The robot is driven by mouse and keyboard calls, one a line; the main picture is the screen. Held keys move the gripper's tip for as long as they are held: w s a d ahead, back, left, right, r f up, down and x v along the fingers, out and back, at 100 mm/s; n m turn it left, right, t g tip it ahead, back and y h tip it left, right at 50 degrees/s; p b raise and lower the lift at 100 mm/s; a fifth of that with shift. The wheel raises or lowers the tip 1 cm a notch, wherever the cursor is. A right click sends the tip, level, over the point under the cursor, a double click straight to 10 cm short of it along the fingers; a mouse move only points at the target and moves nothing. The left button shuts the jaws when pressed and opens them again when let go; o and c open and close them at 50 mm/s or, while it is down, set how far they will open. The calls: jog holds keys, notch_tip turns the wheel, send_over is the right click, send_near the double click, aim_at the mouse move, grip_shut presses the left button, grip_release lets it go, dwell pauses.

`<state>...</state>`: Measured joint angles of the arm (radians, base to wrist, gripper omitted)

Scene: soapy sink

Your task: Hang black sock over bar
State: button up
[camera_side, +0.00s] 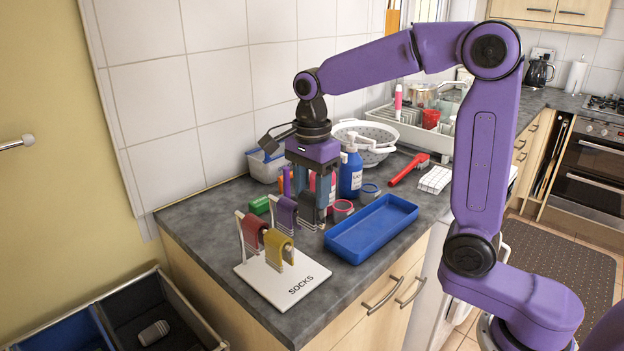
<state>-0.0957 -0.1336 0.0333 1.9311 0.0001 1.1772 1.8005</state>
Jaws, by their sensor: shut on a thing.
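The white sock rack (300,279) marked SOCKS stands at the counter's front left corner, with low bars on uprights. A red sock (251,229), a yellow sock (277,249) and a purple sock (285,211) hang over its bars. My gripper (316,217) points down just right of the purple sock, at the rack's back right. It is shut on a dark grey to black piece of cloth that seems to be the black sock (307,213). The sock is small and partly hidden by the fingers, so I cannot tell whether it touches the bar.
An empty blue tray (371,229) lies close to the right of my gripper. A white colander (365,138) is at the back. An open bin (152,309) is below left.

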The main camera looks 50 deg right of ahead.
jog(key=shift+f, duration=1.45)
jog(key=o, duration=1.1)
jog(key=shift+r, duration=0.15)
notch_tip(320, 180, up, 17)
jog(key=shift+r, duration=0.1)
